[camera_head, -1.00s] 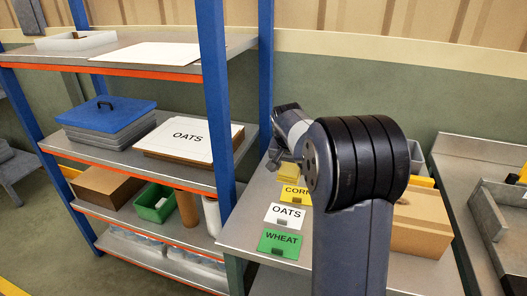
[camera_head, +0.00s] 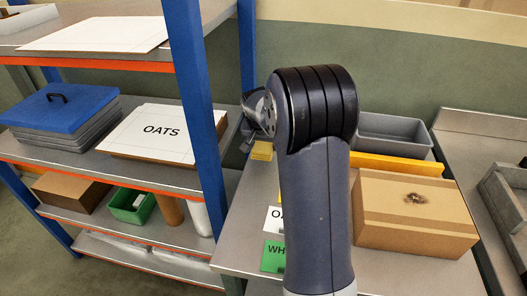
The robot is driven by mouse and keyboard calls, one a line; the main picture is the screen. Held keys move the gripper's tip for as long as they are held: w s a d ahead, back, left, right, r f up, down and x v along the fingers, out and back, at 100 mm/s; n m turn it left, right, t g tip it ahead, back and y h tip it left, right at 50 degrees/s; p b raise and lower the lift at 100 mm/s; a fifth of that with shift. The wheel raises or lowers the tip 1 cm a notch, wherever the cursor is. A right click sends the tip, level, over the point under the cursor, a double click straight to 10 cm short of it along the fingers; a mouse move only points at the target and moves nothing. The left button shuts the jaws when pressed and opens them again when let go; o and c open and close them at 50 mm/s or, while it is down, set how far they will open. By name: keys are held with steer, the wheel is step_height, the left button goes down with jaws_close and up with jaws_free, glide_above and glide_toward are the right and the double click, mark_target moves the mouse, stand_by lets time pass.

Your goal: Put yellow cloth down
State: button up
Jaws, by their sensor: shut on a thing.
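The yellow cloth (camera_head: 262,151) shows as a small folded yellow piece just below my gripper (camera_head: 247,143), near the shelf's blue post. My gripper is shut on the cloth. The fingertips are small and dark in this view, and my arm hides part of the area. I cannot tell whether the cloth touches the grey table top (camera_head: 236,232) beneath it.
A cardboard box (camera_head: 415,215), yellow bar (camera_head: 398,164) and grey bin (camera_head: 392,132) stand right. The blue-posted shelf (camera_head: 190,90) is close on the left.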

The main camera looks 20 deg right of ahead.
steer(key=shift+f, duration=1.75)
steer(key=shift+f, duration=0.15)
steer(key=o, duration=0.9)
steer(key=shift+o, duration=0.2)
steer(key=shift+r, duration=0.4)
steer(key=v, duration=1.1)
steer(key=shift+s+r, duration=0.15)
steer(key=shift+r, duration=0.1)
